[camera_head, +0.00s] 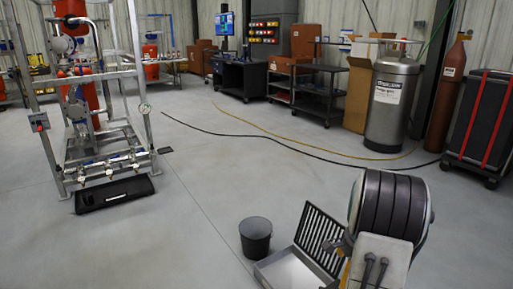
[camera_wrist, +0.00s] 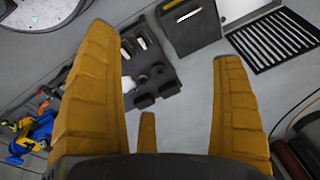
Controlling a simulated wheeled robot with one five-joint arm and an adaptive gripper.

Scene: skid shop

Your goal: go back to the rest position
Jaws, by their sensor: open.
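In the head view my arm rises at the lower right, and the fingers cannot be made out there.
A dark bucket (camera_head: 255,238) stands beside a pale box with a slatted black panel (camera_head: 320,240); the panel also shows in the wrist view (camera_wrist: 275,40). A black tray (camera_head: 114,194) lies by the pipe skid (camera_head: 150,165). A steel tank (camera_head: 392,105) stands at back right. The middle floor is clear except for cables.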

